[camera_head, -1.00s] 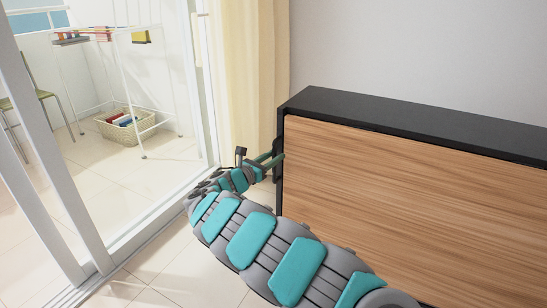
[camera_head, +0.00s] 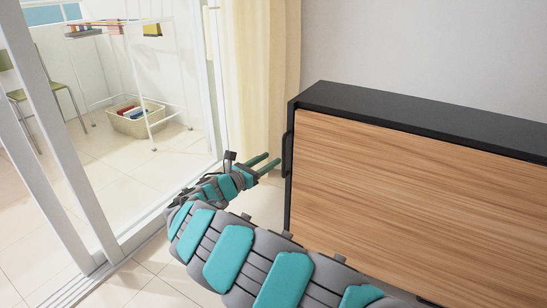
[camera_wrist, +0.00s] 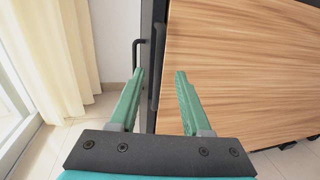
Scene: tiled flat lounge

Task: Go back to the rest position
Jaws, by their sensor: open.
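My gripper (camera_head: 271,161) is open and empty, left of the cabinet (camera_head: 400,190), which has a black frame and a wood-grain front. A dark handle (camera_head: 287,155) shows on the cabinet's left side, just right of the fingertips. In the head view a small gap seems to lie between fingers and handle. In the wrist view the two green fingers (camera_wrist: 160,75) are spread, with nothing held between them. Dark upright handles (camera_wrist: 136,55) show beyond the fingertips there. My arm covers the lower part of the cabinet in the head view.
A cream curtain (camera_head: 262,80) hangs behind the gripper. A glass sliding door with a white frame (camera_head: 75,170) stands at left. Beyond it are a drying rack (camera_head: 140,75), a basket (camera_head: 138,122) and a green chair (camera_head: 15,95). Tiled floor (camera_head: 150,285) is clear near the door.

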